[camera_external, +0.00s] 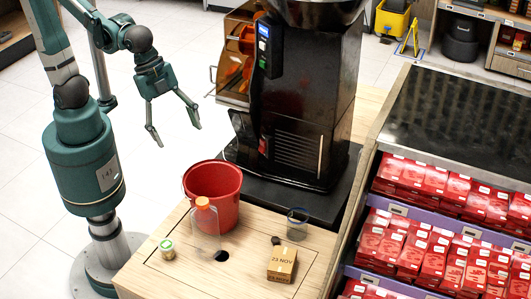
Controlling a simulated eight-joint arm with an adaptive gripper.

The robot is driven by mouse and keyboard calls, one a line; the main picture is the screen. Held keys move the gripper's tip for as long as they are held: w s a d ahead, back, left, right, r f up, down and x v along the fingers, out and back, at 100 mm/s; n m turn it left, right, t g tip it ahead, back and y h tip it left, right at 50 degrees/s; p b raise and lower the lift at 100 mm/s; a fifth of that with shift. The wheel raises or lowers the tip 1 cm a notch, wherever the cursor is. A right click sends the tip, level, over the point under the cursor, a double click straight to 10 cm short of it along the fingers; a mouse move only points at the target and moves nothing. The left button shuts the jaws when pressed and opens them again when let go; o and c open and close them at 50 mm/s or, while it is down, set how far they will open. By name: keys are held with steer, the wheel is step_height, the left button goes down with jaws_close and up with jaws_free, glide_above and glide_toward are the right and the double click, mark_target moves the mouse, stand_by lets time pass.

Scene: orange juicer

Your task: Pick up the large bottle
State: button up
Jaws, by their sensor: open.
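The large bottle (206,232) looks clear and has an orange cap. It stands upright on the wooden counter (240,285), in front of a red bucket (212,190). My gripper (174,136) is open and empty, with its two fingers spread and pointing down. It hangs in the air and appears in the picture above and to the left of the bucket and bottle, apart from both. The bottle's clear body is hard to make out against the wood.
A small jar (167,249) stands left of the bottle. A cardboard box (282,264), a small dark item (276,240) and a clear cup (297,224) are to the right. The black juicer (305,110) rises behind. Shelves of red packs (430,255) stand at right.

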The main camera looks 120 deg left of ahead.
mark_target(204, 210)
steer(key=w+d+f+m+g, duration=0.1)
steer(key=w+d+f+m, duration=0.1)
steer(key=f, duration=0.4)
steer(key=w+d+f+m+g, duration=0.1)
steer(key=w+d+f+m, duration=0.2)
steer(key=w+f, duration=0.3)
steer(key=w+d+f+m+g, duration=0.2)
steer(key=w+f+m, duration=0.2)
steer(key=f, duration=0.3)
steer(key=shift+w+d+f, duration=0.15)
steer(key=shift+d, duration=0.15)
steer(key=shift+w+d+f+m, duration=0.2)
steer(key=shift+f+m, duration=0.1)
steer(key=shift+f, duration=0.35)
steer(key=shift+f+b, duration=0.35)
steer(key=shift+f, duration=0.95)
steer(key=shift+s+f, duration=0.1)
steer(key=shift+s+f+b, duration=0.1)
steer(key=shift+f+b, duration=0.35)
steer(key=shift+f, duration=2.05)
